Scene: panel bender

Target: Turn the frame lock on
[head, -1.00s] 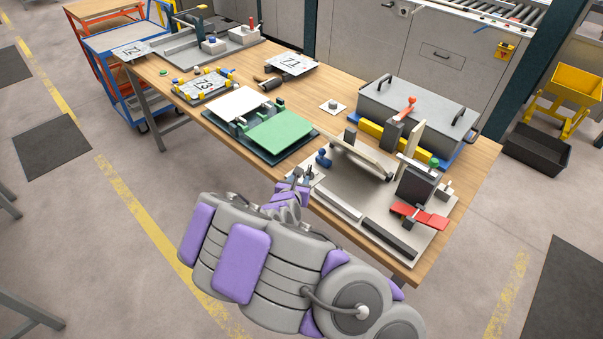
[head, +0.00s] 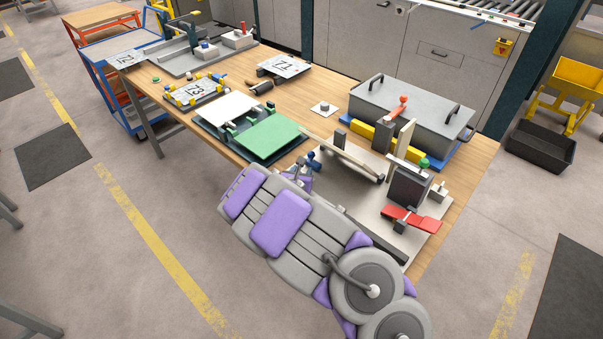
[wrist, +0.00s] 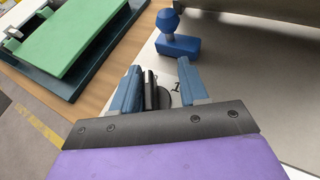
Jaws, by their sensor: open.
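In the wrist view, my gripper (wrist: 157,82) is open, with blue fingers apart. A black upright handle-like piece on a dark round base (wrist: 165,96) shows between the fingers, nearer the left one; I cannot tell whether it touches. A dark mark like a 1 is on the pale plate beside it. A blue ball knob on a blue block (wrist: 178,42) stands just beyond the fingertips. In the head view, my gripper (head: 303,176) is at the near left edge of the fixture plate (head: 360,196), close to the blue knob (head: 314,160). My arm hides part of the plate.
The green panel (head: 270,138) lies to the left. A grey lidded box (head: 410,108) is behind. Floor in front of the table is clear.

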